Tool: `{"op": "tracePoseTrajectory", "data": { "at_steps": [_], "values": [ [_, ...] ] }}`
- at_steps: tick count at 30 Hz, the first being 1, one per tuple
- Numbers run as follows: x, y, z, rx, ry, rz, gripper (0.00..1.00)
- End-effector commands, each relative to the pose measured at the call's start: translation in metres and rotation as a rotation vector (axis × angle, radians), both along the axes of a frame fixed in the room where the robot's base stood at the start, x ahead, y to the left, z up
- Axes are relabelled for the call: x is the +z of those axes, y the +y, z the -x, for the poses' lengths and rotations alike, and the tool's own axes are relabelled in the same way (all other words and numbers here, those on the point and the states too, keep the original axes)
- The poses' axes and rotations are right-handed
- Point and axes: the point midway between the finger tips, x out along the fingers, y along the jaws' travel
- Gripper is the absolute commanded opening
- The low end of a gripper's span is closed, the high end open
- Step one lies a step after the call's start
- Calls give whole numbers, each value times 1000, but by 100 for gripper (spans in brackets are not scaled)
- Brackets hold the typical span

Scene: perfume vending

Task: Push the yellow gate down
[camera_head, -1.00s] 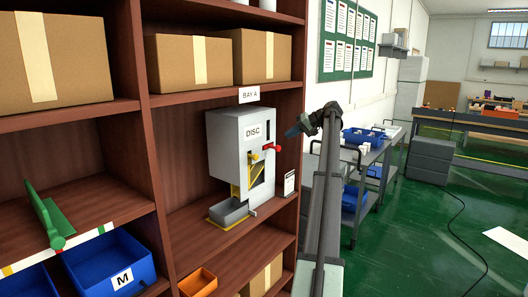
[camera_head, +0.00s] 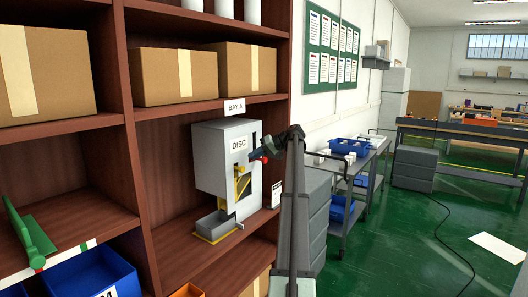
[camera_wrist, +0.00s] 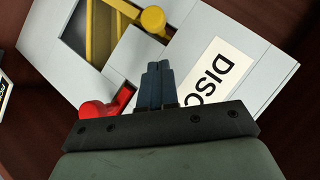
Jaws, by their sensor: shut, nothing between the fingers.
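The yellow gate (camera_head: 243,187) is on the front of the grey dispenser (camera_head: 216,165) labelled DISC, which stands on the BAY A shelf. In the wrist view the gate's yellow bars (camera_wrist: 100,32) show in a dark opening, with a round yellow knob (camera_wrist: 153,18) at the end. A red knob or lever (camera_wrist: 103,108) lies on the lower left of the machine's face. My gripper (camera_head: 257,154) is in front of the machine's upper right. In the wrist view its fingers (camera_wrist: 158,66) are together and empty, between the red part and the label; contact cannot be told.
A grey tray (camera_head: 215,223) with a yellow edge sits at the machine's foot. A small white sign (camera_head: 276,194) stands to its right. Cardboard boxes (camera_head: 175,68) fill the shelf above. A trolley with blue bins (camera_head: 350,147) stands to the right.

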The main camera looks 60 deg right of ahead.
Motion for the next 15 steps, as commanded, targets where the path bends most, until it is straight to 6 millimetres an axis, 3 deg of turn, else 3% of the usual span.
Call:
{"op": "tracePoseTrajectory", "data": {
  "at_steps": [6, 15],
  "values": [
    [-19, 21, -2, 0, 0, 0, 0],
    [-27, 28, -4, 0, 1, 1, 0]
  ]
}}
